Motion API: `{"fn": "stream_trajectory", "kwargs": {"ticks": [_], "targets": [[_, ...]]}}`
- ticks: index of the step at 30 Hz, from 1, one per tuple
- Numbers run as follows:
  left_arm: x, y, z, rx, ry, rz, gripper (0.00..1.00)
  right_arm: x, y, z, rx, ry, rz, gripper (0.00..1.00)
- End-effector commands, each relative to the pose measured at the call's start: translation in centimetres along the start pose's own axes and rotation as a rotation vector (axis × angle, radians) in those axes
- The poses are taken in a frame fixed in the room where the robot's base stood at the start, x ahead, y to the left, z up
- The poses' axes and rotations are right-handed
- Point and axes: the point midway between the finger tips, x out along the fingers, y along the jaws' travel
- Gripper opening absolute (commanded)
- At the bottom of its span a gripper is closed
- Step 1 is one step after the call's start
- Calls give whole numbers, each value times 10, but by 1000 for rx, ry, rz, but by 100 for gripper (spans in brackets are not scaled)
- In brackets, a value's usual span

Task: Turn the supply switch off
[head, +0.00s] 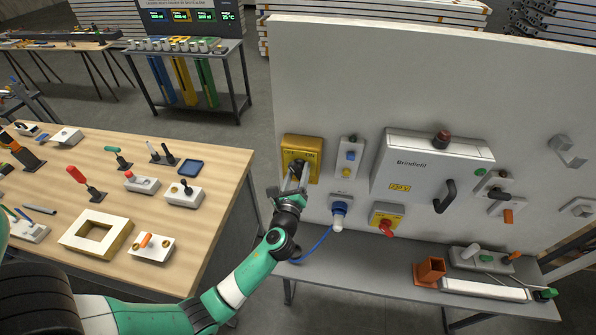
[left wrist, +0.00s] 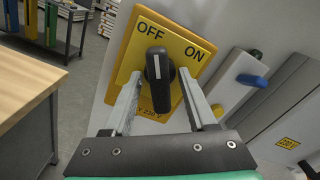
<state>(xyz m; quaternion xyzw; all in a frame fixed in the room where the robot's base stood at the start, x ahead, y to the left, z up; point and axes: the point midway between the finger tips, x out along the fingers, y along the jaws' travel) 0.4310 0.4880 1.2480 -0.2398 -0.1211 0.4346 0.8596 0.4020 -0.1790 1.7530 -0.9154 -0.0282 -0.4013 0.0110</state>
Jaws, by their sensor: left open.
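The supply switch (head: 313,146) is a yellow plate marked OFF and ON at the left of the white wall panel. In the left wrist view the plate (left wrist: 198,48) fills the middle, with a black rotary knob (left wrist: 158,78) on it. The white-marked end of the knob points up in that view, towards the OFF label. My left gripper (head: 296,177) is open in front of the switch. In the left wrist view its fingers (left wrist: 158,82) appear on either side of the knob, with gaps visible. Their depth relative to the knob is hard to tell. My right gripper is out of view.
A blue plug socket (head: 339,208) and a red-handled yellow switch (head: 387,215) sit lower. A wooden table (head: 215,165) with several devices stands left. A grey shelf (head: 350,270) runs below the panel.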

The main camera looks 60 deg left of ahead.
Motion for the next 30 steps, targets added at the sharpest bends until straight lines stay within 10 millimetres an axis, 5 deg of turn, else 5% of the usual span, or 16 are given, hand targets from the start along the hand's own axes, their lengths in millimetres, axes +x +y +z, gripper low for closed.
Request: {"fn": "stream_trajectory", "kwargs": {"ticks": [9,19,30], "targets": [[5,0,0,0,0,-1,57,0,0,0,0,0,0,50],[5,0,0,-1,0,-1,0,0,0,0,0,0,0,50],[5,0,0,-262,-1,-1,0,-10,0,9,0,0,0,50]]}}
